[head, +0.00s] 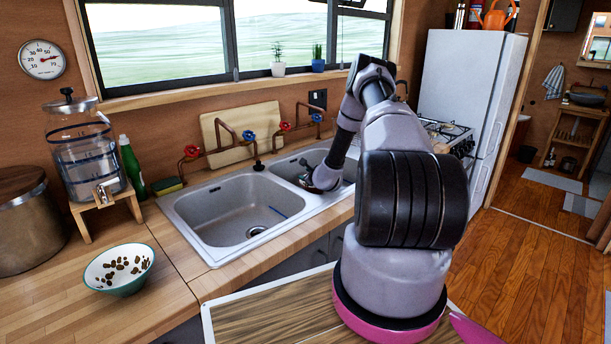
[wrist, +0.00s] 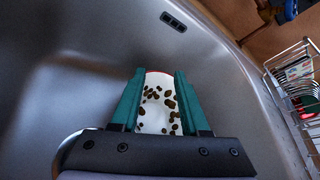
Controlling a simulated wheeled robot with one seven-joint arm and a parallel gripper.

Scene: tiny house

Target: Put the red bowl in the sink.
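The red bowl (wrist: 157,104) shows in the wrist view between my two teal fingers. Its inside is white with brown spots, and a red rim shows at the far end. My gripper (wrist: 158,82) is partly closed with a finger on each side of the bowl, and appears shut on it. The fingers hide the bowl's sides. The grey metal sink (head: 238,212) has two basins. In the head view my arm reaches into the right basin, and the wrist view shows basin walls around the bowl. Whether the bowl touches the basin floor cannot be told.
A teal-rimmed white bowl (head: 119,269) with brown spots sits on the left counter. A glass dispenser (head: 86,160), green bottle (head: 132,166) and sponge (head: 167,186) stand near the sink. Red and blue taps (head: 249,137) line its back. A wire rack (wrist: 298,95) stands beyond the basin edge.

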